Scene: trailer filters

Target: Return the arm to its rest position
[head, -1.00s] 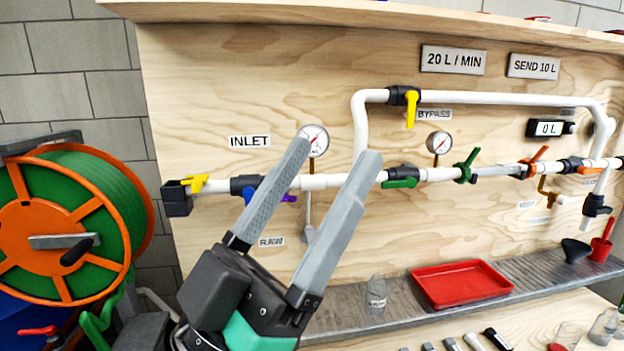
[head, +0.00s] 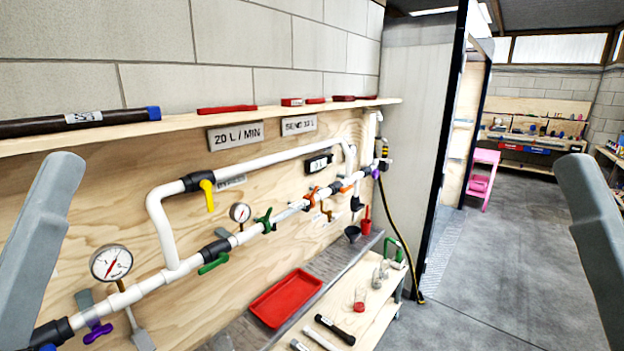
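One grey finger of my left gripper (head: 42,220) stands at the left edge of the head view, in front of the plywood panel. One grey finger of my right gripper (head: 594,220) stands at the right edge, in front of the floor. Both fingers point up and lean inward. The rest of each gripper is out of frame, so how far they are open is hidden. Nothing shows held against either visible finger, and neither appears to touch the pipework.
White pipes (head: 158,235) with coloured valves and gauges (head: 110,262) run along the panel. Below are a red tray (head: 286,298) on a ledge and a bench (head: 372,318) with small items. A dark hose (head: 402,240) hangs beside a partition. Grey floor (head: 490,270) is open at right.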

